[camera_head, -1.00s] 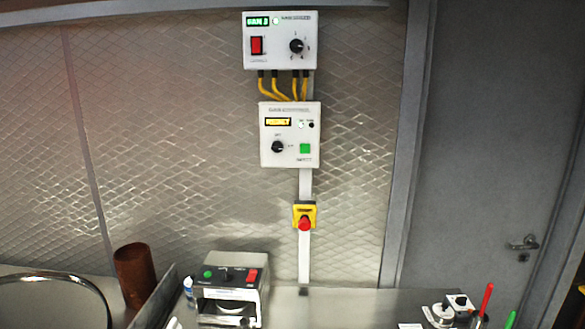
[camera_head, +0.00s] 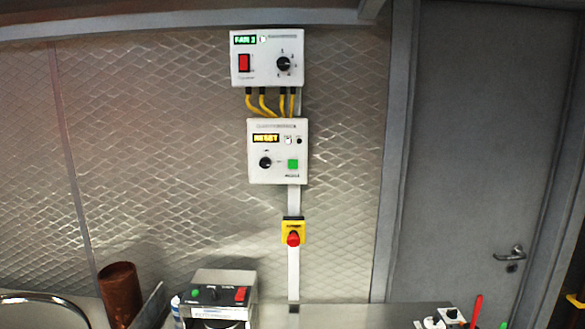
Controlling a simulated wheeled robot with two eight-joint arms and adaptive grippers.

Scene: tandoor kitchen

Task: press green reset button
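A white indicator lamp shows beside the display. Nothing touches or covers the button. Neither of my grippers shows in the head view.
An upper box (camera_head: 266,76) reading FAN 3 joins the lower one by yellow cables. A red emergency stop (camera_head: 293,239) on yellow is below. A machine (camera_head: 215,294) and brown cylinder (camera_head: 120,290) stand on the counter. A grey door (camera_head: 480,150) is at right.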

